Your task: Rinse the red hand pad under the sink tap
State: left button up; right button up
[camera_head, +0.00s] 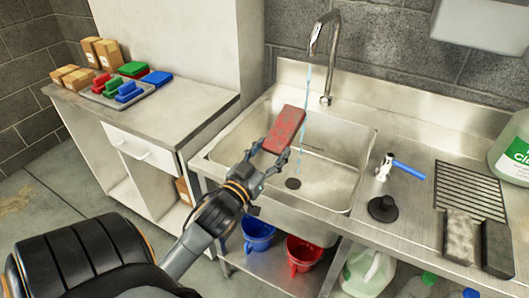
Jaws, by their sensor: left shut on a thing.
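The red hand pad (286,129) is a flat reddish block with a greyish, worn-looking face. My left gripper (270,157) is shut on its lower end and holds it tilted over the steel sink basin (340,172). The chrome tap (328,60) arches above, and a thin blue stream of water (306,105) runs from its spout into the basin. The stream passes close to the pad's right edge; I cannot tell whether it touches the pad. A blue-handled lever (402,168) stands on the counter right of the basin. My right gripper does not show.
A tray (147,98) of red, green and blue pads sits on the left cabinet beside cardboard boxes. Blue and red buckets (303,252) stand below.

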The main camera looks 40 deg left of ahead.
aim_at(280, 132)
pick_arm(q)
jog(key=shift+a+r, duration=0.15)
jog(key=shift+a, duration=0.45)
jog(key=shift+w+a+r, duration=0.1)
jog(key=shift+w+r, duration=0.05)
jog(key=shift+w, duration=0.05)
jog(key=shift+w+a+y, duration=0.1)
jog(key=shift+w+y, duration=0.2)
jog(key=shift+w, duration=0.1)
jog(key=x, duration=0.2)
jog(key=b+x, duration=0.1)
jog(key=x, duration=0.1)
jog(key=b+x, duration=0.1)
jog(key=x, duration=0.1)
jog(key=shift+f, duration=0.3)
jog(key=x, duration=0.6)
jog(key=shift+f, duration=0.2)
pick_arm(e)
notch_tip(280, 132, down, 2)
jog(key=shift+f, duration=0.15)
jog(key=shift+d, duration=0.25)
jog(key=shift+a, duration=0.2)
